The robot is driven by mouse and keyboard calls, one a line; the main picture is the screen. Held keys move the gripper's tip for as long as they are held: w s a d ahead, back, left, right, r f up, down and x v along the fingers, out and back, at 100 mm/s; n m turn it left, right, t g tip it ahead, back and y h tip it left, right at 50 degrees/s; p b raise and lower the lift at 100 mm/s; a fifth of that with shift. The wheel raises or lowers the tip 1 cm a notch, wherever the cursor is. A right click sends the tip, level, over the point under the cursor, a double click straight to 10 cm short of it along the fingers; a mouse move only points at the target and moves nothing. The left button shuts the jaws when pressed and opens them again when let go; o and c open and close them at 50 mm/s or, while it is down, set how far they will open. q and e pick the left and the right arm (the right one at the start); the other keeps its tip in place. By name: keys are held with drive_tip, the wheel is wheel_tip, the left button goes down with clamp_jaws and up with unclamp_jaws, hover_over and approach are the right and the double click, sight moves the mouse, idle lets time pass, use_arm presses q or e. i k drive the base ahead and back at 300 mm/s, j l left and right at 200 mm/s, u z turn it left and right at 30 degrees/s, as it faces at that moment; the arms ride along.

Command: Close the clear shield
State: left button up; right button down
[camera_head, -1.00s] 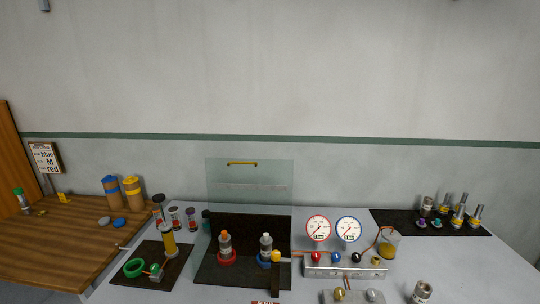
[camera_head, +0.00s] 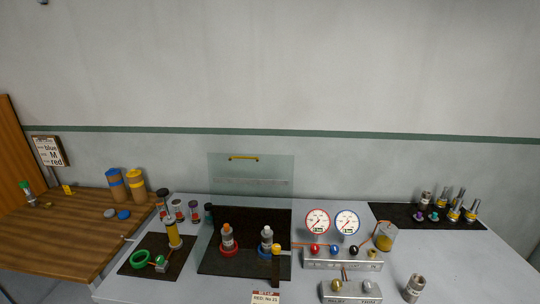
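The clear shield (camera_head: 251,175) stands upright, raised behind the dark mat (camera_head: 250,218) at the back of the grey table. The one on the left, orange-topped, sits in a red ring base (camera_head: 228,250). Neither of my grippers is in view.
A gauge block with two dials (camera_head: 333,223) and coloured knobs stands right of the mat. A small mat (camera_head: 150,270) with a green ring lies left. Several fittings stand on a black mat (camera_head: 390,213) at the far right. A wooden table (camera_head: 70,240) adjoins on the left.

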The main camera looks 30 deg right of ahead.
sight(215, 180)
drive_tip(key=i+l+u, duration=0.2)
drive_tip(key=l, duration=0.2)
drive_tip(key=l+u, duration=0.15)
drive_tip(key=l, duration=0.25)
drive_tip(key=i+l+u, duration=0.2)
drive_tip(key=l, duration=0.2)
drive_tip(key=k, duration=0.1)
